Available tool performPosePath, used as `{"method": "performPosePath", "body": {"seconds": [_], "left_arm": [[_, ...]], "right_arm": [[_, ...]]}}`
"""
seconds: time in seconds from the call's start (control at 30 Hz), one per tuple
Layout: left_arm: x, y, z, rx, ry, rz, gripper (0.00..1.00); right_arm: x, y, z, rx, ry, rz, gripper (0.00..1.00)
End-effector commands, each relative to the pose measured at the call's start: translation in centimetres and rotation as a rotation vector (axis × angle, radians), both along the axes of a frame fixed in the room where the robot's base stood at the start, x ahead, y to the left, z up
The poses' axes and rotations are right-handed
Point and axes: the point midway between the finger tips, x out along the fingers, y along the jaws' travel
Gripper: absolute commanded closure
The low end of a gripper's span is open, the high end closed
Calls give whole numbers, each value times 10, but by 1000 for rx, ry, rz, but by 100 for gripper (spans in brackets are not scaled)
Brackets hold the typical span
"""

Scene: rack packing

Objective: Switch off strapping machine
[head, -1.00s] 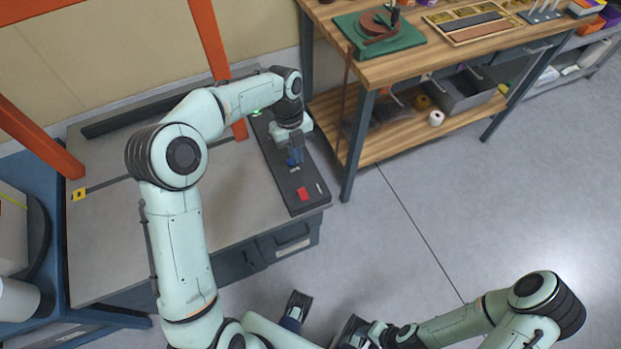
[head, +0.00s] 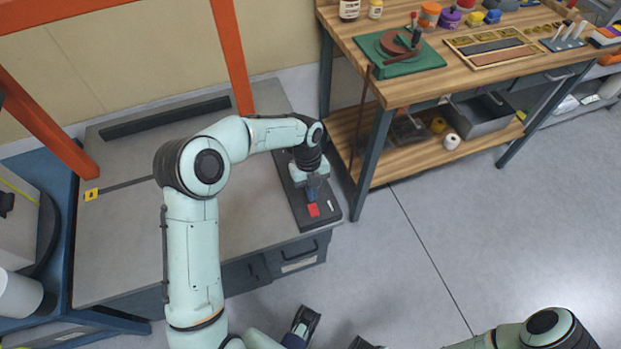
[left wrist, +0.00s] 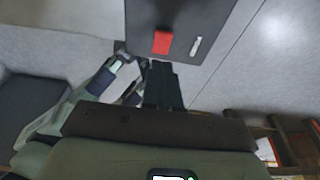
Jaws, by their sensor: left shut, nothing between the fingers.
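The strapping machine is a grey-topped table (head: 120,240) with an orange arch (head: 232,55). A dark control panel (head: 297,212) runs along its right edge, with a red switch (head: 314,210) and a small white mark near its front end. My left gripper (head: 313,197) is shut and empty, pointing down just behind the red switch. In the left wrist view the shut fingers (left wrist: 160,66) sit close to the red switch (left wrist: 162,43); I cannot tell whether they touch.
A wooden workbench (head: 450,75) with a green fixture (head: 385,62), jars and a lower shelf stands close right of the machine. A blue stand (head: 60,215) is at the left. Open grey floor (head: 480,240) lies front right.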

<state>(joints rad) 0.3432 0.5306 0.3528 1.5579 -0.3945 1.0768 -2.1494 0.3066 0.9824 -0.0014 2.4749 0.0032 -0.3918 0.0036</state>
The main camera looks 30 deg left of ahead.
Motion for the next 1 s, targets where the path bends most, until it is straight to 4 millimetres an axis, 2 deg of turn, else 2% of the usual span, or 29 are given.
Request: {"method": "performPosePath", "body": {"seconds": [0.03,0.1,0.3,0.73,0.87,1.0], "left_arm": [[-3,-2,-12,-1,4,-3,100],[-1,-1,-24,-1,2,0,100],[1,1,-45,-1,1,1,100],[2,2,-50,1,-1,0,100],[4,5,-60,-8,10,1,100],[4,5,-58,-8,8,0,100]], "right_arm": [[0,0,-2,-1,-2,-1,51],[1,0,-2,0,-3,0,51],[1,0,-3,-1,-6,-1,51],[2,0,-3,-1,-7,-1,51],[2,0,-2,-1,-7,-1,51],[1,0,-2,-1,-5,-1,51]]}}
